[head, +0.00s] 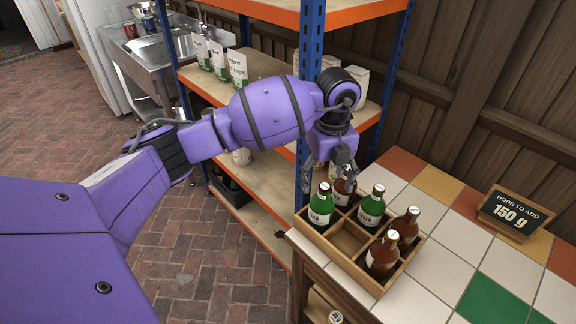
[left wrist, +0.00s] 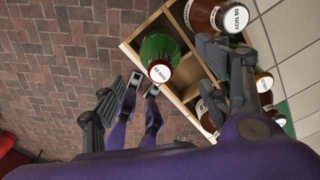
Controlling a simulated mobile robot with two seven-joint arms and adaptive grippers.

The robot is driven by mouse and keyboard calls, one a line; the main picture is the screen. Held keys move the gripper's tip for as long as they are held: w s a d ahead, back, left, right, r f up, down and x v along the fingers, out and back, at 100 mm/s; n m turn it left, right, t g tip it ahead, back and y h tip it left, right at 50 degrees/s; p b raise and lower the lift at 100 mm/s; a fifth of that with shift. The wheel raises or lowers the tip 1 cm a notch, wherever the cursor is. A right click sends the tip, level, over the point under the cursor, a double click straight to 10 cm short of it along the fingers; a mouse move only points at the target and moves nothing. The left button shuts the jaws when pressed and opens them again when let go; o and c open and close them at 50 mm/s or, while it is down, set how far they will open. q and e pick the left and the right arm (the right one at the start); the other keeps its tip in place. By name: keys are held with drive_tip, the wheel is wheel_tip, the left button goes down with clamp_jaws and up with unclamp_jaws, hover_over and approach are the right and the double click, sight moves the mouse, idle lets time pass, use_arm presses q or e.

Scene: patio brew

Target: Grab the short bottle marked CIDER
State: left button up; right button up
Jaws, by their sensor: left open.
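A wooden crate (head: 347,238) on the tiled counter holds several green and brown bottles. In the head view a green bottle (head: 320,206) stands at the crate's left corner, a brown bottle (head: 342,191) at its back, another green bottle (head: 371,208) in the middle, and two brown bottles (head: 382,255) (head: 406,227) on the right. I cannot read the word CIDER on any label. My left gripper (head: 331,180) is open above the left green and back brown bottles. In the left wrist view a green bottle (left wrist: 160,58) shows between its spread fingers (left wrist: 165,90). My right gripper is not seen.
A black sign (head: 510,212) reading "HOPS TO ADD 150 g" stands on the counter. An orange and blue shelf rack (head: 310,45) with white pouches (head: 238,68) is close behind my left arm. The tiles (head: 440,275) right of the crate are clear.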

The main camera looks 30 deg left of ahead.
sight(322, 198)
use_arm(q)
wheel_tip(322, 198, down, 2)
drive_tip(key=shift+w+f, duration=0.1)
drive_tip(key=shift+w, duration=0.05)
drive_tip(key=shift+f, duration=0.55)
drive_tip(key=f, duration=0.4)
drive_tip(key=shift+s+a, duration=0.1)
drive_tip(key=shift+s, duration=0.1)
drive_tip(key=shift+r, duration=0.15)
clamp_jaws()
